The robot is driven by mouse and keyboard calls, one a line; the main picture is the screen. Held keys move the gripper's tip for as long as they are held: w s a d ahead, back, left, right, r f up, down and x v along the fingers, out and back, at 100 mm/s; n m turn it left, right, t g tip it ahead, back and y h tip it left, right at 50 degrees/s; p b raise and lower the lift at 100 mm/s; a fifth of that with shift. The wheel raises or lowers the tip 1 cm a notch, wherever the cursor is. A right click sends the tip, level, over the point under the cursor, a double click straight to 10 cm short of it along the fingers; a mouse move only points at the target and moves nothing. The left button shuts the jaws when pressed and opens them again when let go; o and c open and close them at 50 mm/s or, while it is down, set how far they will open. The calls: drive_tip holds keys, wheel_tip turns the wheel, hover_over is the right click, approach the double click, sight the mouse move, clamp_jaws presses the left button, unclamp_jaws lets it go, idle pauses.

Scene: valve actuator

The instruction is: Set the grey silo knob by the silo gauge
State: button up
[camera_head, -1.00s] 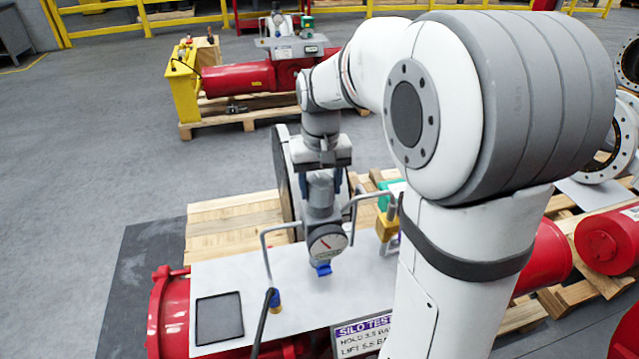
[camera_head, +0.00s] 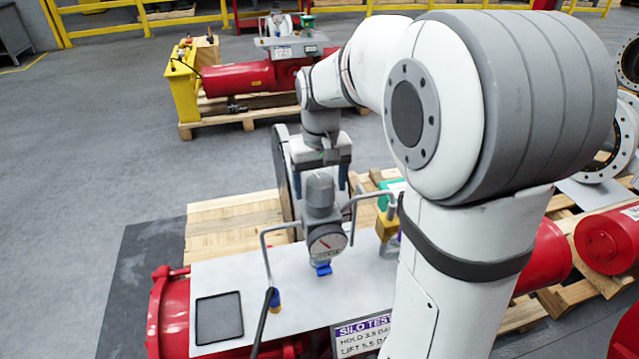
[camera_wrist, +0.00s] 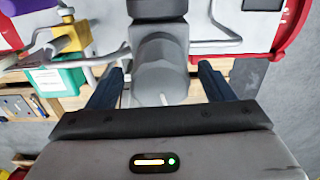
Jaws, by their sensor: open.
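The grey silo knob (camera_head: 320,190) stands upright on top of the silo gauge (camera_head: 327,243), which has a round white dial with a red needle; the needle's reading is too small to tell. My gripper (camera_head: 320,185) is just above and behind the knob in the head view, its blue-grey fingers apart. In the wrist view the knob (camera_wrist: 160,72) shows between the two open fingers (camera_wrist: 160,82), with space on both sides and no contact seen. A sign (camera_head: 364,335) reading SILO TEST, hold 3.5 and lift 5.5, is partly cut off by my arm.
Bent grey pipes flank the gauge on the white plate (camera_head: 265,320). A yellow block (camera_head: 387,225) and a green box (camera_wrist: 58,80) are close on one side. A dark tray (camera_head: 219,317) lies at the plate's left. Red flanged pipework (camera_head: 168,310) is below.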

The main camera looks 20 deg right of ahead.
sight(321, 180)
wheel_tip(321, 180, up, 8)
drive_tip(key=shift+f, duration=0.2)
idle(0.3)
drive_tip(key=s+f+t, duration=0.1)
drive_tip(key=s+f, duration=0.3)
drive_tip(key=s, duration=0.5)
drive_tip(key=s+f+t, duration=0.1)
drive_tip(key=s+f, duration=0.3)
drive_tip(key=s, duration=0.4)
drive_tip(key=shift+s+t, duration=0.35)
drive_tip(key=shift+t, duration=0.05)
idle(0.5)
drive_tip(key=p+v, duration=0.3)
drive_tip(key=shift+w+r, duration=0.3)
drive_tip(key=shift+w, duration=0.1)
